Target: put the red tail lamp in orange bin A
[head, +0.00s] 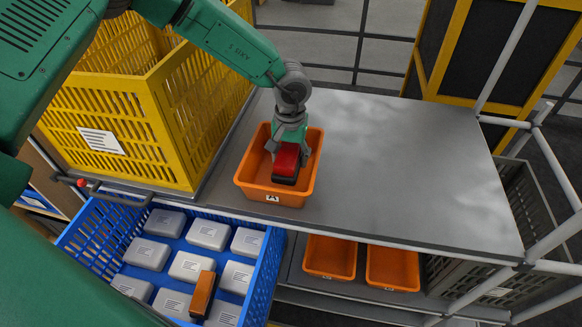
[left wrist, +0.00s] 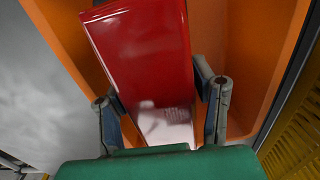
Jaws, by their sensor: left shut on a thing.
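The red tail lamp (head: 287,160) is a glossy red block with a dark base, over or inside orange bin A (head: 274,192) in the head view. My left gripper (head: 288,150) is shut on it from above. In the left wrist view the lamp (left wrist: 145,60) lies between the two fingers (left wrist: 163,115), with orange bin walls (left wrist: 270,50) around it. Whether the lamp touches the bin floor I cannot tell. Bin A stands on the grey table and carries a label with an A. My right gripper is not in view.
A yellow slatted crate (head: 120,125) stands left of the bin. A blue crate (head: 262,275) below holds several grey boxes and an orange-brown block (head: 202,294). Two more orange bins (head: 330,258) sit on a lower shelf. The grey tabletop (head: 410,165) right of bin A is clear.

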